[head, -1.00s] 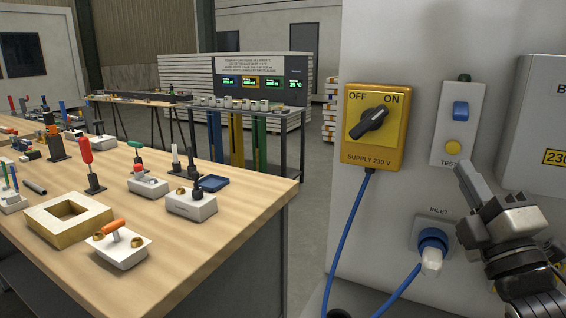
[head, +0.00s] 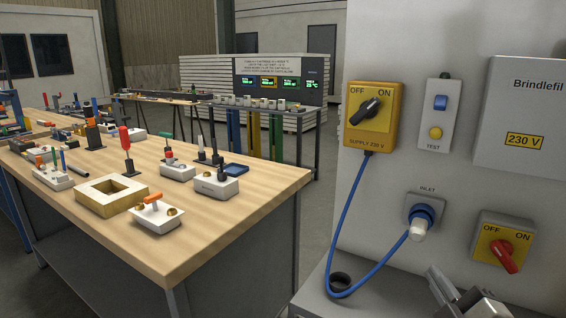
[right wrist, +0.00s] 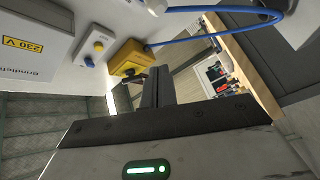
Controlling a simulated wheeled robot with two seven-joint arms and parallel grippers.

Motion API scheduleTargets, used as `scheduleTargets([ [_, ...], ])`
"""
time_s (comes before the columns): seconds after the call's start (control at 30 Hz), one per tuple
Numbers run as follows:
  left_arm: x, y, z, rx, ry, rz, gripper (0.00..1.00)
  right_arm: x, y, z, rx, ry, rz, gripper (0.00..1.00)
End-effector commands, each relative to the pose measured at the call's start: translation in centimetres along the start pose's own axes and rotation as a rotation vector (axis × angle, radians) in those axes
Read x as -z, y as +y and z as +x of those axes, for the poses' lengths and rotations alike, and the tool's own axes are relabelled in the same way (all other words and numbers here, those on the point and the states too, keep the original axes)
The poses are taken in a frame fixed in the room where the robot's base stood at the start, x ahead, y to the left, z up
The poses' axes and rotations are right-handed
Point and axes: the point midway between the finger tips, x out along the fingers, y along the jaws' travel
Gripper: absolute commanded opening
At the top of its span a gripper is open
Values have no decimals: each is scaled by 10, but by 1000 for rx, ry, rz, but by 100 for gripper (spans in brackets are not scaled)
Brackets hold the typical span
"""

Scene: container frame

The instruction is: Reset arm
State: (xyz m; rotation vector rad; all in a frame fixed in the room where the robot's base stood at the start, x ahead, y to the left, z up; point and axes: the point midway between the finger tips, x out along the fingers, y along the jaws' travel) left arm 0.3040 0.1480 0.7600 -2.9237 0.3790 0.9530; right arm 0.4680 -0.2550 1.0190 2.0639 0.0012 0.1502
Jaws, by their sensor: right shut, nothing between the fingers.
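My right gripper (head: 440,285) is at the bottom right of the head view, low in front of the white panel, with its end partly cut off by the frame. In the right wrist view its dark fingers (right wrist: 158,88) are together with nothing between them. The yellow supply switch box (head: 371,117) with a black knob is on the panel, above and left of the gripper; it also shows in the right wrist view (right wrist: 128,58). The gripper touches none of the switches that I can see. My left gripper is not in view.
A blue cable (head: 341,220) runs from the supply box to the inlet plug (head: 419,229). A wooden workbench (head: 240,215) with several small fixtures stands at left.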

Motion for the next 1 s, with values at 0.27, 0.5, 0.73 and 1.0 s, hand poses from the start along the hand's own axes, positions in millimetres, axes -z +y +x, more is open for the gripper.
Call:
scheduleTargets([
  [0.27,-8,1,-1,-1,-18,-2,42,-23,-175,-91,383,-273,593,0],
  [0.5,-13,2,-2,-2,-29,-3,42,-16,-259,-172,549,-518,938,0],
  [0.73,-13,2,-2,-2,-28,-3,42,-12,-274,-191,576,-578,1013,0],
  [1.0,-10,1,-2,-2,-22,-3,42,-12,-273,-190,575,-575,1010,0],
])
